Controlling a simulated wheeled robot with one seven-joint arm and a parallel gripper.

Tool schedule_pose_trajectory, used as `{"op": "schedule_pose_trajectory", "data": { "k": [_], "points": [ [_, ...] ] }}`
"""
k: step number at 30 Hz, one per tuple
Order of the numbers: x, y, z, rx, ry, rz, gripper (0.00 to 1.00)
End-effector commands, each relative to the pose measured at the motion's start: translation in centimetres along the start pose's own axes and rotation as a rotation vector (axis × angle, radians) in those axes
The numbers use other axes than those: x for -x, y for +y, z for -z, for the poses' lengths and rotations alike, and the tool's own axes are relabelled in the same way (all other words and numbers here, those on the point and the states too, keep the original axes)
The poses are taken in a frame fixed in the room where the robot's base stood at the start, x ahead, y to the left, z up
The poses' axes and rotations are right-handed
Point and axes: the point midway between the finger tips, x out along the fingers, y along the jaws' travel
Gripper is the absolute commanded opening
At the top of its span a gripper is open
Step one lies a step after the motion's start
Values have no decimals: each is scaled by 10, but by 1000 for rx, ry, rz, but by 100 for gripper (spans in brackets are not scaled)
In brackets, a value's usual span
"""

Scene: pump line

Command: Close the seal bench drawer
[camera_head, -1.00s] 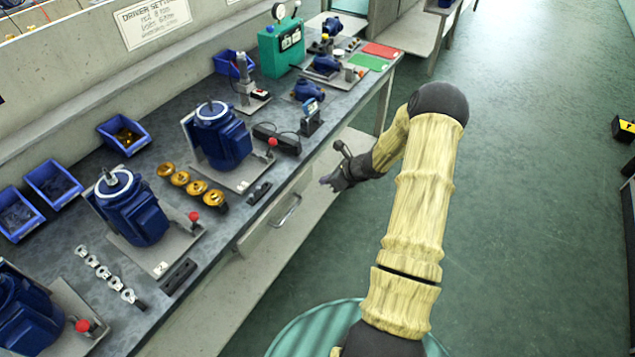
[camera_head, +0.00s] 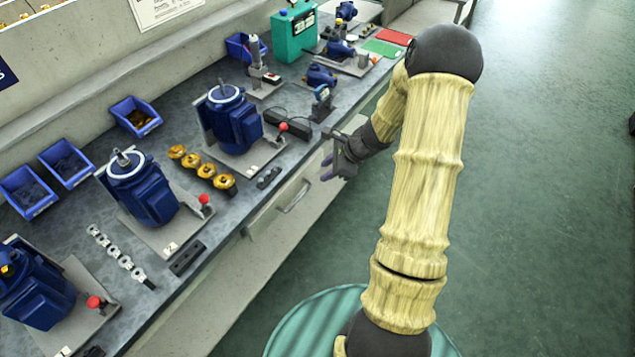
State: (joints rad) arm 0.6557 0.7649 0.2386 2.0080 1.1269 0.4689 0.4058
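The seal bench drawer (camera_head: 270,222) is a pale front with a bar handle (camera_head: 294,196), set under the dark worktop at the bench's front. From this angle I cannot tell how far it stands out. My gripper (camera_head: 328,160) hangs beside the bench edge, up and to the right of the handle, and appears apart from it. Its dark fingers show a gap between them, with nothing seen in it. My sleeved arm comes from the lower right and hides part of the bench front beyond.
The worktop (camera_head: 215,235) carries blue pumps (camera_head: 230,120) on plates, brass rings (camera_head: 205,171), metal fittings and blue bins (camera_head: 135,116). A green box (camera_head: 295,35) stands farther back. Open green floor (camera_head: 540,200) lies to the right.

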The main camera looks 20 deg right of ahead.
Motion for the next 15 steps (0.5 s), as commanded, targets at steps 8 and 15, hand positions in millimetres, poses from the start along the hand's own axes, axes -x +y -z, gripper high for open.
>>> {"op": "schedule_pose_trajectory", "data": {
  "k": [8, 15],
  "points": [
    [48, 81, -77, 792, 158, -220, 33],
    [98, 143, -108, 1436, 251, -371, 33]
  ]
}}
